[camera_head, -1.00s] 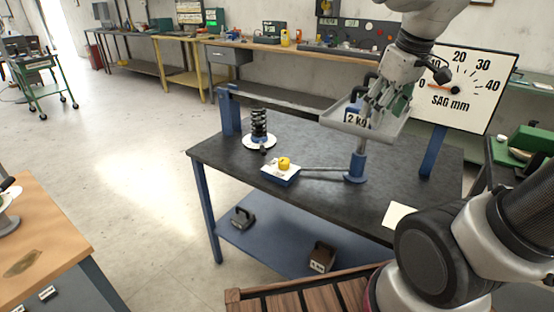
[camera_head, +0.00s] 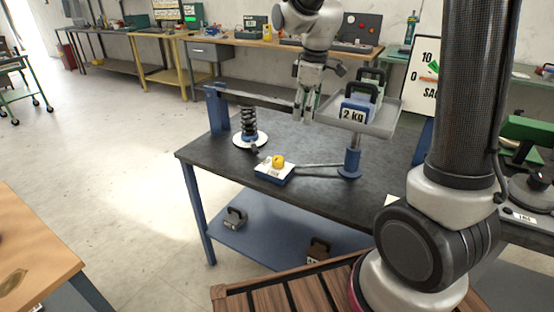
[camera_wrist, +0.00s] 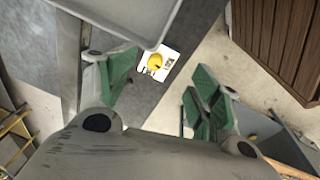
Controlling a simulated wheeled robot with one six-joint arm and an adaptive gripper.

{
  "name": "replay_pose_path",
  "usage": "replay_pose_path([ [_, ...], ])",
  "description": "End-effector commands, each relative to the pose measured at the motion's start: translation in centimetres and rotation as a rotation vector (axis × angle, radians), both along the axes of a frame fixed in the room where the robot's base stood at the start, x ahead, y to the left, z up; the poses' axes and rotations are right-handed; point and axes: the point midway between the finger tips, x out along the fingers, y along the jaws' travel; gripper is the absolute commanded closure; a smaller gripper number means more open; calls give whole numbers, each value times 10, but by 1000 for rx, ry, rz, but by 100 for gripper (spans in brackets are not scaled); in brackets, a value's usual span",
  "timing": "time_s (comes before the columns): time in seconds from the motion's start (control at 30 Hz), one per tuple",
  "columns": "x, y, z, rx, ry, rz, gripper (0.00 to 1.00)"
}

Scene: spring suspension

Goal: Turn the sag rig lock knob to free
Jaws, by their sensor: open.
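The yellow lock knob (camera_head: 278,161) sits on a small blue block with a white label plate (camera_head: 274,172) on the dark rig table. In the wrist view the knob (camera_wrist: 155,62) shows on its white plate, between and beyond my fingers. The plate's lettering is too small to read. My gripper (camera_head: 305,112) points down above the table, behind and to the right of the knob and well above it. It is open and empty, apart from everything. Its green finger pads (camera_wrist: 160,95) stand wide apart in the wrist view.
A grey tray (camera_head: 385,128) on a blue post holds 2 kg weights (camera_head: 354,113) close to the right of my gripper. A black spring (camera_head: 249,122) stands to the left. The sag dial (camera_head: 425,75) is partly hidden by my arm. The table front is clear.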

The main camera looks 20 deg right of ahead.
Motion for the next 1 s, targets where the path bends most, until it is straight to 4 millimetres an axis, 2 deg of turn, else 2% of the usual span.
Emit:
replay_pose_path([
  [0.03, 7, 8, -15, -4, 22, 36, 42],
  [0.17, 29, 26, -49, -23, 62, 159, 42],
  [0.3, 51, 47, -94, -44, 110, 308, 42],
  [0.4, 60, 57, -115, -52, 129, 378, 42],
  [0.67, 65, 63, -145, -57, 144, 424, 42],
  [1.0, 65, 62, -197, -57, 142, 422, 42],
])
